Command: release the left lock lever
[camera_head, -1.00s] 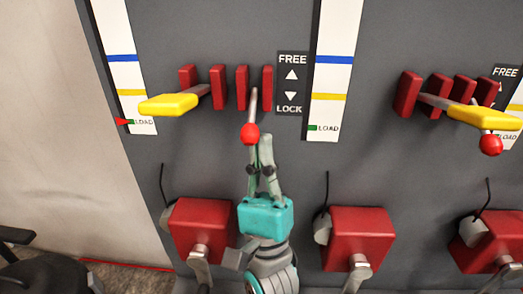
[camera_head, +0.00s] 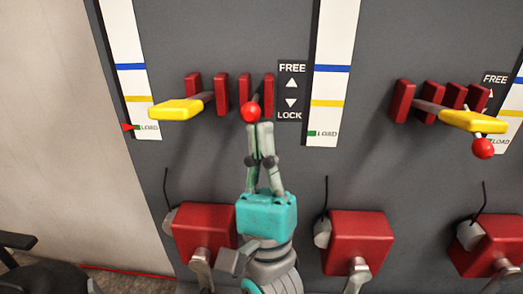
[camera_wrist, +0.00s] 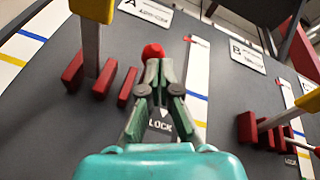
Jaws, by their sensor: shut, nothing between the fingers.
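The left lock lever has a red ball knob (camera_head: 251,112) on a thin grey rod between two red plates, left of the FREE/LOCK label (camera_head: 291,91). In the wrist view the red knob (camera_wrist: 153,51) sits just beyond the fingertips (camera_wrist: 158,66). It looks to be touching them.
A yellow-handled lever (camera_head: 176,110) stands just left of the lock lever. Another yellow handle (camera_head: 473,121) and red knob (camera_head: 483,149) are at the right. Red boxes with grey cranks (camera_head: 358,240) project below. The panel between the two lever groups is clear.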

